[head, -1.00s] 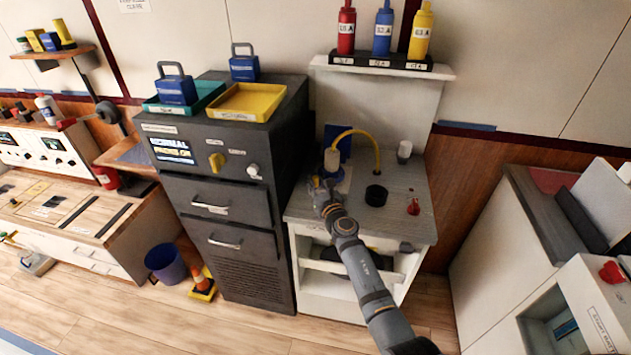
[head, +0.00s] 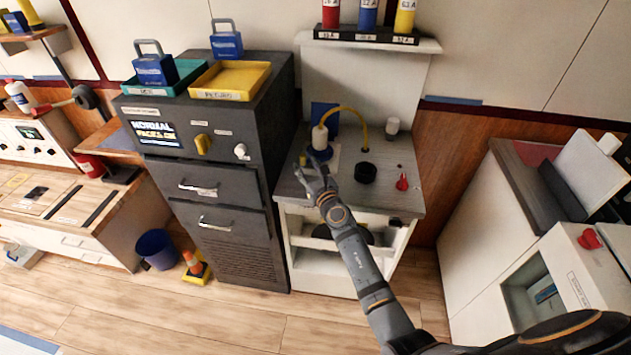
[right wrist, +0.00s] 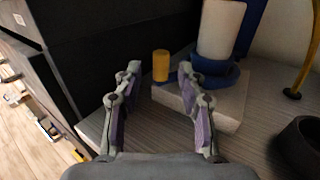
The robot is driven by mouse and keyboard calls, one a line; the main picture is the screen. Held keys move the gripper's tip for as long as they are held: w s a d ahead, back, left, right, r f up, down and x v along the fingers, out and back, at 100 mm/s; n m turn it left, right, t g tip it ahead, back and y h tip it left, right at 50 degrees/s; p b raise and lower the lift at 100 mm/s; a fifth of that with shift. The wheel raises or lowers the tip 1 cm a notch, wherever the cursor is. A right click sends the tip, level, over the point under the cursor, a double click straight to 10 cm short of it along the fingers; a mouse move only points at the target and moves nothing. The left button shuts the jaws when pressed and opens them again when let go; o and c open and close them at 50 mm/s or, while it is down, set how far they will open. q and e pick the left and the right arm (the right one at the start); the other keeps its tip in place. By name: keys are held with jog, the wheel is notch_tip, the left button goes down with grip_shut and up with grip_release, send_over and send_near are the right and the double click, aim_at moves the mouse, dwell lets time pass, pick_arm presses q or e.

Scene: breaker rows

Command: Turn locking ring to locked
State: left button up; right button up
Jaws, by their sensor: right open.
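A blue ring (head: 320,153) surrounds the foot of a white cylinder (head: 319,138) on the grey counter. In the right wrist view the blue ring (right wrist: 214,73) sits on a pale block (right wrist: 222,105), under the white cylinder (right wrist: 220,30). A short upright yellow peg (right wrist: 161,65) stands just left of the ring, with a bit of blue at its foot. My right gripper (head: 308,172) is open at the front left of the ring. In the wrist view its spread fingers (right wrist: 158,75) frame the yellow peg, which lies beyond the tips. My left gripper is not in view.
A yellow hose (head: 352,112) arches from the cylinder to the counter. A black round cup (head: 365,173) and a red knob (head: 402,182) stand to the right. A dark cabinet (head: 218,150) rises close on the left. A bottle shelf (head: 380,40) hangs above.

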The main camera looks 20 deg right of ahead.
jog(key=s, duration=0.8)
jog(key=shift+s+d, duration=0.15)
jog(key=shift+d, duration=0.25)
